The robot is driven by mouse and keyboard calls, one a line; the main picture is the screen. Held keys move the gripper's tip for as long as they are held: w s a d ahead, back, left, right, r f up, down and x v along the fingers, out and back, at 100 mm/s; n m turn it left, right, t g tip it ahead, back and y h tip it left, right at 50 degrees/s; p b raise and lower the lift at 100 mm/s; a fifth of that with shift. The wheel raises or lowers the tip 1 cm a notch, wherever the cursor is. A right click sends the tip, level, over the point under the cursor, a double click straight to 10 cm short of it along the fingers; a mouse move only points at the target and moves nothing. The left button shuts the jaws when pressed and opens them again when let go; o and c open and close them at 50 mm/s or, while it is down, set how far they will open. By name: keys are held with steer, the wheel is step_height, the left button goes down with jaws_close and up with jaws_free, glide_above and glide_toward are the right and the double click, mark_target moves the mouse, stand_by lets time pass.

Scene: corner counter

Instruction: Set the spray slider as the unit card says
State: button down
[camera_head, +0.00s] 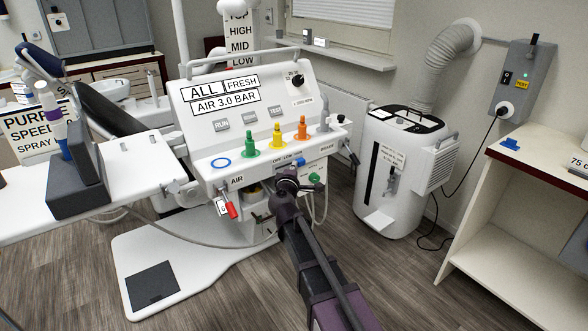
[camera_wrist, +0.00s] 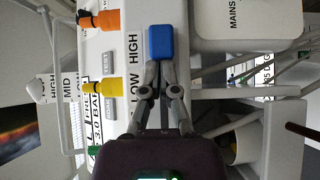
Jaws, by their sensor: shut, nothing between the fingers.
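The spray slider's blue knob (camera_wrist: 160,42) shows at the top centre of the wrist view, beside the printed word HIGH and away from LOW. In the head view the blue knob (camera_head: 300,161) is small on the panel's front edge. My gripper (camera_wrist: 160,66) is shut and empty, its fingertips right at the knob's LOW-side edge; I cannot tell if they touch. In the head view my gripper (camera_head: 288,176) is low in front of the panel. A card (camera_head: 33,135) at left reads PURPLE, SPEED and SPRAY; handpieces and a dark holder hide the rest.
The white unit's panel (camera_head: 215,110) reads ALL FRESH, AIR 3.0 BAR. Green (camera_head: 250,142), yellow (camera_head: 277,138) and orange (camera_head: 302,130) upright fittings stand close behind the slider. A white suction machine (camera_head: 395,160) stands to the right. A red-tipped part (camera_head: 231,210) hangs below.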

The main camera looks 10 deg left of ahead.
steer(key=shift+w+d, duration=0.15)
steer(key=shift+d, duration=0.1)
steer(key=shift+a, duration=0.15)
steer(key=s+a, duration=0.3)
steer(key=s, duration=1)
steer(key=shift+a, duration=0.35)
